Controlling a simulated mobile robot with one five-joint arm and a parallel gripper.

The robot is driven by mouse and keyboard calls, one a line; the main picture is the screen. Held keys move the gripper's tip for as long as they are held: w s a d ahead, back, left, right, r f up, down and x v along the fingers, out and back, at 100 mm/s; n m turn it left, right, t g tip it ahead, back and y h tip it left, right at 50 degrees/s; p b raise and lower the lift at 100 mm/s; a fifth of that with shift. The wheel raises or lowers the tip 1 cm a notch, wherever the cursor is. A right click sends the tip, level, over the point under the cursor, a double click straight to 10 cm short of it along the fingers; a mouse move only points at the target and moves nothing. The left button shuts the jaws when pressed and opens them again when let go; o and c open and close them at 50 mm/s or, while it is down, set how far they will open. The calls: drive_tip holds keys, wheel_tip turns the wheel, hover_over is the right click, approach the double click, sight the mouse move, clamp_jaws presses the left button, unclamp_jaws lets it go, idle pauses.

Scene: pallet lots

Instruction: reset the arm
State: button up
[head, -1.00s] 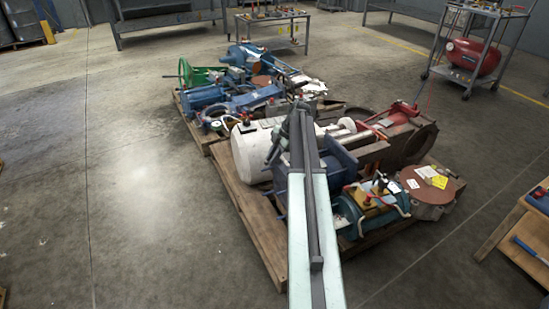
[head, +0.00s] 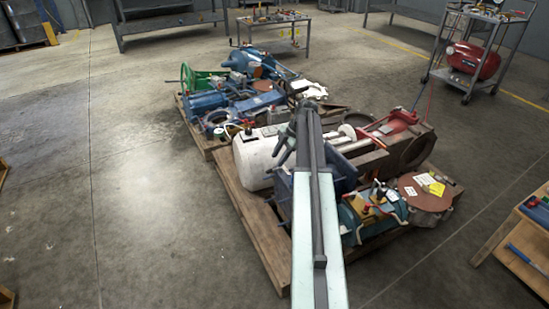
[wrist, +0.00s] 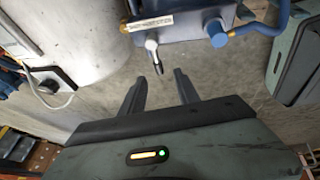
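My arm (head: 318,200) reaches forward over the front pallet of machine parts. My gripper (head: 283,148) is at its far end, near the white tank (head: 257,160). In the wrist view, my gripper (wrist: 160,84) has its two dark fingers apart with nothing held between them. A blue machine body (wrist: 178,22) with a small silver-tipped lever (wrist: 152,52) lies ahead of the fingers. I cannot tell whether a finger touches the lever; a gap seems to show.
The pallet (head: 258,240) also carries a teal motor (head: 350,222) and a round brown flange (head: 420,192). Behind is a second loaded pallet with a green wheel (head: 187,78). A cart with a red tank (head: 472,60) stands back right.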

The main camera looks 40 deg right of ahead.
drive_tip(key=shift+v, duration=0.75)
